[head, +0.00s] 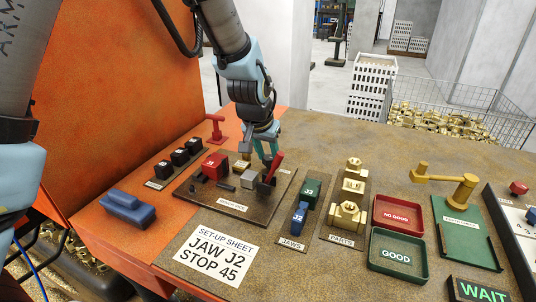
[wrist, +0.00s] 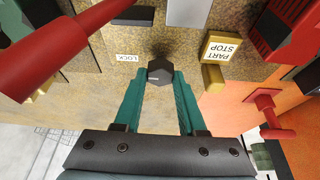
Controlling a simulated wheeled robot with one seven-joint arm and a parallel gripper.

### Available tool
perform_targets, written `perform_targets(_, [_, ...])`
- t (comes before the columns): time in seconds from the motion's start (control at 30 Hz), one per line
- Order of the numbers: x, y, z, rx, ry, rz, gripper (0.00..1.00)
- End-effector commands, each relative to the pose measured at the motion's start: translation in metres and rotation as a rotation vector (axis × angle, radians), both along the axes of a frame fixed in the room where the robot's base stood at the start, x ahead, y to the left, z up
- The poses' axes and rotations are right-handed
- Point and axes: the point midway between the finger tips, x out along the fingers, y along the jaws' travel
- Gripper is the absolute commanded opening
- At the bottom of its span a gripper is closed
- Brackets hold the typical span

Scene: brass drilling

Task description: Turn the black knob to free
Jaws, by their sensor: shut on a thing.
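The black knob (wrist: 160,72) is a small dark faceted knob on the fixture plate, beside a small LOCK label (wrist: 127,58). My gripper (wrist: 158,80) has its two teal fingers closed in on the knob from both sides. In the head view my gripper (head: 264,152) reaches down to the back of the dark fixture plate (head: 208,203). The knob itself is hidden there behind my fingers and the parts around them.
A red lever (head: 275,163) stands close beside my fingers; it looms large in the wrist view (wrist: 60,55). A brass PART STOP piece (wrist: 213,78) is close by. A red T-handle (head: 215,128) stands behind. A green jaw (head: 310,192) and brass parts (head: 348,215) are right.

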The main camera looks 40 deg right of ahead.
Motion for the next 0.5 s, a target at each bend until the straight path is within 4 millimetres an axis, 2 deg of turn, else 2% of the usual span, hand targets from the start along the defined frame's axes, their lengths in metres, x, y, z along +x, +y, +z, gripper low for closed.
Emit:
perform_targets(0.27, [0.0035, 0.0014, -0.0014, -0.002, 0.001, -0.139, 0.0])
perform_targets(0.5, [0.0052, 0.0017, 0.001, -0.001, 0.003, -0.352, 0.0])
